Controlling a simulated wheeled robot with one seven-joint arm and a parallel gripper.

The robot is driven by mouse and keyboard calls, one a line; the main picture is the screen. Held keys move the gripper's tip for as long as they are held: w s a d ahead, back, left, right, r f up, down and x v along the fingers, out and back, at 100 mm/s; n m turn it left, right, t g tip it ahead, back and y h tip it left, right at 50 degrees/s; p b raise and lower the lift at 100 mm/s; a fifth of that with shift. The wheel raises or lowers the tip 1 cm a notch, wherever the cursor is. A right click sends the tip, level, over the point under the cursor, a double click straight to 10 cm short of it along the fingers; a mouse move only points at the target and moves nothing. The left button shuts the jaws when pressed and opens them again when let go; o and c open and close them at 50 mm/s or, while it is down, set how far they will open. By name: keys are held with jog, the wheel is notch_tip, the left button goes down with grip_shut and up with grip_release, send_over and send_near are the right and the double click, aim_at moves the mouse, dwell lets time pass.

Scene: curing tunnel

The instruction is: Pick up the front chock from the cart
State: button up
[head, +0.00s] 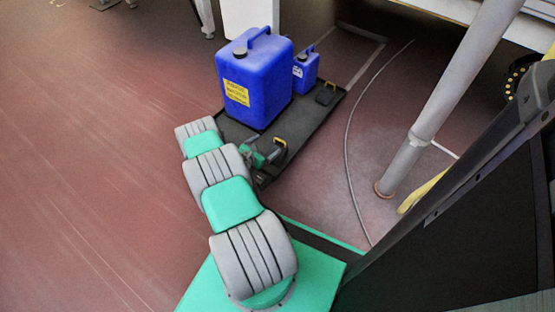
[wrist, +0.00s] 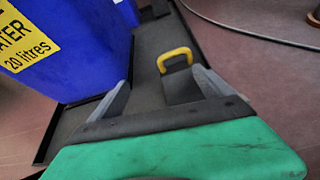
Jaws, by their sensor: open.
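The front chock is a dark block with a yellow handle (head: 281,148), at the near end of the low black cart (head: 240,134) in the head view. In the wrist view the chock (wrist: 182,88) lies beyond and partly between my gripper's fingers, nearer the right one. Its yellow handle stands up at its far side. My gripper (head: 268,157) is open, with nothing held, just left of the chock in the head view. The fingers also show in the wrist view (wrist: 160,88). Whether they touch the chock is unclear. The chock's near part is hidden by my gripper.
A large blue jug (head: 258,80) stands on the cart close to my gripper. A small blue jug (head: 306,70) and a second chock (head: 326,96) are farther back. A thin hose (head: 348,145) and a grey post (head: 440,105) are to the right. Floor at left is clear.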

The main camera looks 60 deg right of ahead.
aim_at(281, 145)
jog(key=s+f, duration=0.1)
jog(key=s+f+n, duration=0.1)
jog(key=f, duration=0.1)
jog(key=shift+s+d+h, duration=0.2)
jog(key=shift+s+h, duration=0.1)
jog(key=b+x, duration=0.1)
jog(key=x, duration=0.1)
jog(key=b+x, duration=0.1)
jog(key=x, duration=0.1)
jog(key=b+x, duration=0.2)
jog(key=shift+s+d+f, duration=0.2)
jog(key=shift+s+f, duration=0.15)
jog(key=shift+d, duration=0.45)
jog(key=shift+c, duration=0.2)
jog(key=c, duration=1.9)
jog(key=shift+r, duration=0.1)
